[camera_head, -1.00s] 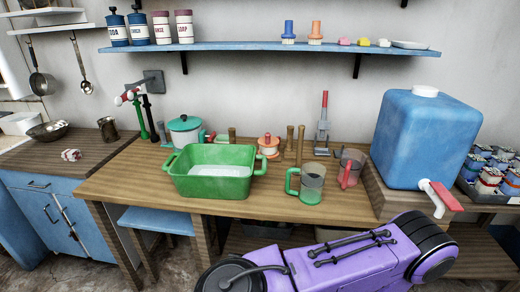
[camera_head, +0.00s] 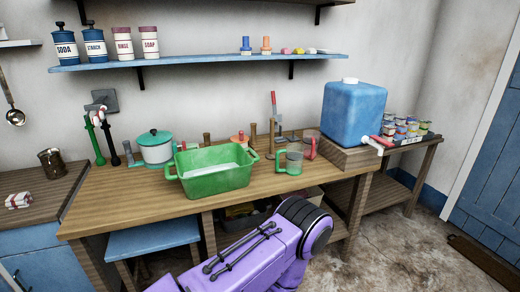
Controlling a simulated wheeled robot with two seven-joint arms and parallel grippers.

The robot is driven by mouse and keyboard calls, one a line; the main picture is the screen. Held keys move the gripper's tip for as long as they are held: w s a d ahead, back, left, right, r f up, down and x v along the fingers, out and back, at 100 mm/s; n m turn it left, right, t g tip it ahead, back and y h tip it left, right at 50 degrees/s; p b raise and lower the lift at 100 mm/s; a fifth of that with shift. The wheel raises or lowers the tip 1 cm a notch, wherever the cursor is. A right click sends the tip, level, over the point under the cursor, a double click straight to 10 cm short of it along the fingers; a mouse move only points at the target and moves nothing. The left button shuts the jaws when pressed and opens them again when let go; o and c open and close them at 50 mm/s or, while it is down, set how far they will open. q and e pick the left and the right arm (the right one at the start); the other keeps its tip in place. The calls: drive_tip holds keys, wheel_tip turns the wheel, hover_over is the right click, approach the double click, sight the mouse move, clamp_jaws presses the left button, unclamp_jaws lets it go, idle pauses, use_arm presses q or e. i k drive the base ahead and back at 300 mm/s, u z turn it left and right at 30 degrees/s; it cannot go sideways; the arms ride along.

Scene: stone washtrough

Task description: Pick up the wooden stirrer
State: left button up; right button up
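Several thin upright wooden pieces stand behind and beside the green tub on the wooden bench. The tallest, a slim brown stick (camera_head: 271,138), stands right of the tub and may be the wooden stirrer; its lower end is hard to make out. A shorter wooden piece (camera_head: 253,133) stands just left of it, and another (camera_head: 206,140) is behind the tub. I cannot tell for certain which is the stirrer. Neither of my grippers is in view; only a purple link of my own arm shows at the bottom, in front of the bench.
A white pot with a green lid (camera_head: 157,153) is left. A blue water tank (camera_head: 354,114) stands right. The bench's front left (camera_head: 125,195) is clear.

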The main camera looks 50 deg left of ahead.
sight(271, 156)
drive_tip(key=u, duration=1.8)
